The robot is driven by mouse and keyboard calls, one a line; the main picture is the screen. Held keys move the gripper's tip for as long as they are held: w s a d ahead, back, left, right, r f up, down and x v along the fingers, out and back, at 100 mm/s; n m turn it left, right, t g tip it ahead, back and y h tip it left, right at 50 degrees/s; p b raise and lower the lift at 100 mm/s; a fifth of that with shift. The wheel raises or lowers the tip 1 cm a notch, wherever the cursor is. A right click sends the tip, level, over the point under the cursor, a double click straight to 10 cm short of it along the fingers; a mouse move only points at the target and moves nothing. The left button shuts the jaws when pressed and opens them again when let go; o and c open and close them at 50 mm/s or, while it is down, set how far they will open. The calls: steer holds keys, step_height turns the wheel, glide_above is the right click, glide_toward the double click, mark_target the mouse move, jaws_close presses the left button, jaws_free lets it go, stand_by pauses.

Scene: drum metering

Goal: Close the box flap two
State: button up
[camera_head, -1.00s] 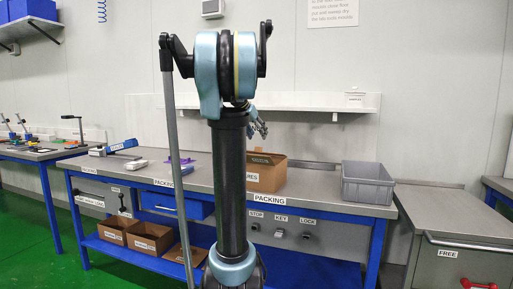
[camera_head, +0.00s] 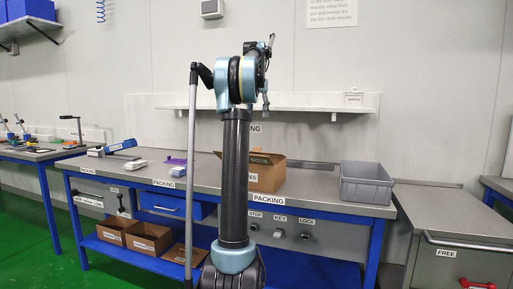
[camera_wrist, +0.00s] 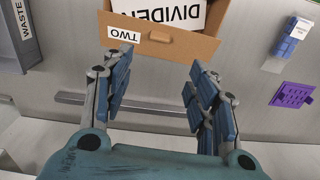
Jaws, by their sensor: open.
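The brown cardboard box (camera_head: 268,174) stands open on the packing bench, partly hidden behind my arm in the head view. In the wrist view, a cardboard flap (camera_wrist: 185,42) labelled TWO (camera_wrist: 124,34) stands out from the box's near edge. A white sheet marked DIVIDER (camera_wrist: 172,12) shows beyond it. My gripper (camera_wrist: 160,78) is open and empty, with its two blue-padded fingers spread below the flap in the picture. I see no clear contact with the flap. The rest of the box is cut off at the top of the wrist view.
A grey bin (camera_head: 367,184) stands to the box's right; the wrist view shows its WASTE label (camera_wrist: 24,20). A purple item (camera_wrist: 292,94) and blue-white packs (camera_wrist: 290,38) lie on the bench. A wall shelf (camera_head: 300,108) runs behind. Bench between box and bin is clear.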

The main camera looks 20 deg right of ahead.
mark_target(259, 150)
step_height(259, 150, down, 16)
steer(key=shift+r, duration=0.15)
stand_by(0.4)
jaws_close()
steer(key=shift+a, duration=0.1)
